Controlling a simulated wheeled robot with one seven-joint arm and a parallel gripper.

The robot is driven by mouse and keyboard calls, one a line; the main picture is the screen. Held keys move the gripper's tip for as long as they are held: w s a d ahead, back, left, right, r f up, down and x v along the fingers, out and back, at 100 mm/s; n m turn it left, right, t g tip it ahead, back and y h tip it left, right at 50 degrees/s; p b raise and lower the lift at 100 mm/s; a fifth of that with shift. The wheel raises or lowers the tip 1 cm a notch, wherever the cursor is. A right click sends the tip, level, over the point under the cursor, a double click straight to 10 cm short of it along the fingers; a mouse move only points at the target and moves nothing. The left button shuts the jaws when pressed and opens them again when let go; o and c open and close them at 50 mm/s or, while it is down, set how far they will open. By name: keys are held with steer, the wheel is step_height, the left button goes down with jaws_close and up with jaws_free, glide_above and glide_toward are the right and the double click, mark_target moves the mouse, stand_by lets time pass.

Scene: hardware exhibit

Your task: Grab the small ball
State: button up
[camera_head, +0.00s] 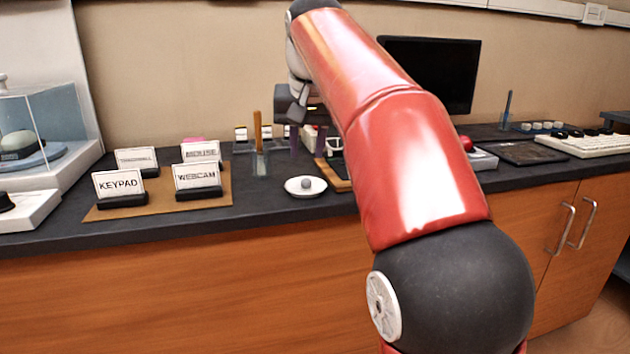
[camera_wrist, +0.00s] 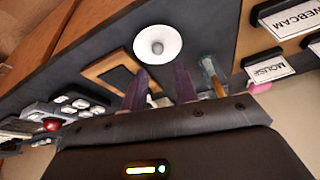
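The small grey ball (camera_head: 305,184) sits on a round white dish (camera_head: 291,191) near the front edge of the dark counter. In the wrist view the ball (camera_wrist: 157,47) shows at the middle of the white dish (camera_wrist: 157,32), beyond my fingertips. My gripper (camera_wrist: 161,68) has two purple fingers set apart with nothing held between them. In the head view my gripper (camera_head: 307,150) hangs over the counter behind the dish, partly hidden by my red arm. The ball is apart from the fingers.
A glass with a wooden stick (camera_head: 258,150) stands left of my fingers. A wood-framed dark pad (camera_head: 337,175) lies right of the dish. Sign cards (camera_head: 120,184) stand on a brown mat (camera_head: 165,208) at left. A red ball (camera_head: 466,143) sits on a white device.

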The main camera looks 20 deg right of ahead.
mark_target(306, 180)
steer(key=b+x, duration=0.1)
steer(key=x, duration=0.2)
steer(key=b+x, duration=0.1)
steer(key=x, duration=0.3)
steer(key=shift+s+d+f, duration=0.1)
steer(key=shift+f, duration=0.25)
jaws_close()
